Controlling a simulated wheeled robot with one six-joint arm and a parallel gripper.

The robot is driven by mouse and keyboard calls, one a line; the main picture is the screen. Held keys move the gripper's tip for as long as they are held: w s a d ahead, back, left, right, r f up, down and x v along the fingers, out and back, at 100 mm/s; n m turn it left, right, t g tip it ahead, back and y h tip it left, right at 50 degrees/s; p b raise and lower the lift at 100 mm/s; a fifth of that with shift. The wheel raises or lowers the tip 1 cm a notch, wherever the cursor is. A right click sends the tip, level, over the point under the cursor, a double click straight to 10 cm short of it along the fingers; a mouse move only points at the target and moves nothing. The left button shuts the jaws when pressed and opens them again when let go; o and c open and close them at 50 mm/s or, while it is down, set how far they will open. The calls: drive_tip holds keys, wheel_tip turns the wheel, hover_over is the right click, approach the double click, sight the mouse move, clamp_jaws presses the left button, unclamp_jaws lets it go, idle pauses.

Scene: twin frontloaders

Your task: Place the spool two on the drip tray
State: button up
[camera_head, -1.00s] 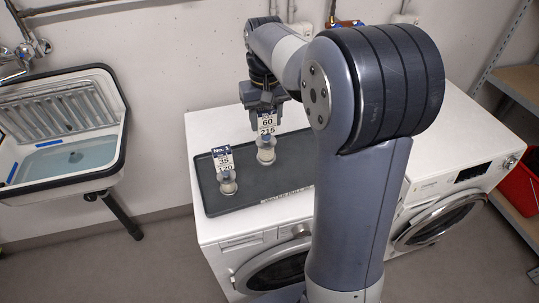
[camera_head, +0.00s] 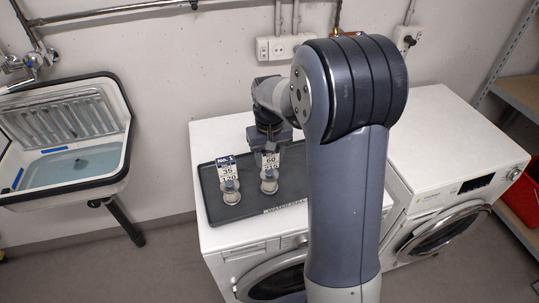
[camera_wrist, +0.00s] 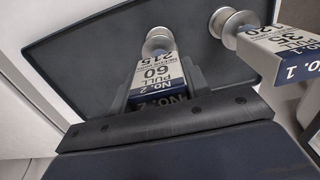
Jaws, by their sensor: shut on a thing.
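Spool two (camera_head: 269,186), a pale spool with a tall "No. 2, 60, 215" tag, is upright at the drip tray (camera_head: 245,209), right of spool one. The drip tray is dark grey and lies on the left washing machine. My gripper (camera_head: 269,152) is shut on the tag of spool two; the tag also shows between the fingers (camera_wrist: 158,90) in the wrist view. The spool end (camera_wrist: 158,42) is over the tray surface there. I cannot tell whether its base touches the tray.
Spool one (camera_head: 229,189), tagged "No. 1, 35, 120", stands on the tray close to the left. A sink (camera_head: 62,190) hangs at the left. The right machine top (camera_head: 450,140) is clear. A red bin (camera_head: 524,200) is at the far right.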

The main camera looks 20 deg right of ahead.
drive_tip(key=shift+f, duration=0.2)
drive_tip(key=o, duration=1.5)
drive_tip(key=shift+c, duration=0.2)
drive_tip(key=shift+r, duration=0.1)
wheel_tip(320, 180, up, 12)
drive_tip(key=shift+r+b, duration=0.1)
drive_tip(key=shift+b, duration=0.2)
